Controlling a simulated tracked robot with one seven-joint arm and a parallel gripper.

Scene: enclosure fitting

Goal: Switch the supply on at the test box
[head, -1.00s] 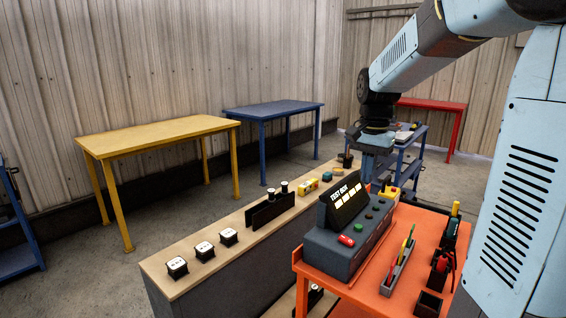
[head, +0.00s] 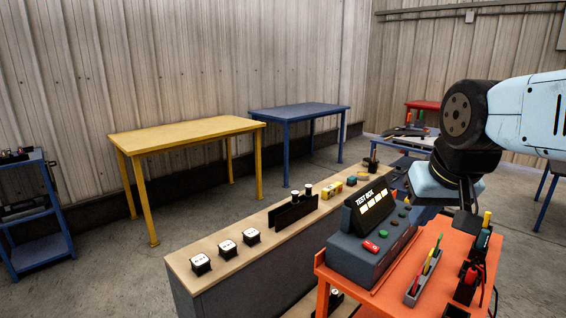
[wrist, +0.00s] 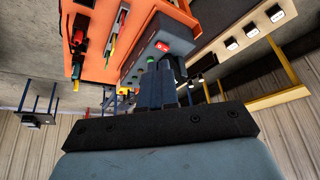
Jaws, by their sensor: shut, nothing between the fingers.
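The test box (head: 372,236) is a dark grey sloped console on the orange cart, with a lettered sign and lit yellow panels. In the wrist view the red switch (wrist: 162,46) and green button (wrist: 150,59) show just beyond my fingers. My gripper (wrist: 156,66) is shut and empty, its fingertips near the green button in that picture; I cannot tell whether they touch.
The orange cart top (head: 390,290) also carries a grey tray of screwdrivers (head: 424,277) and tools in dark holders (head: 470,280). A wooden-topped bench (head: 215,241) with white sockets stands to the left. Yellow (head: 190,135) and blue (head: 300,111) tables stand behind.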

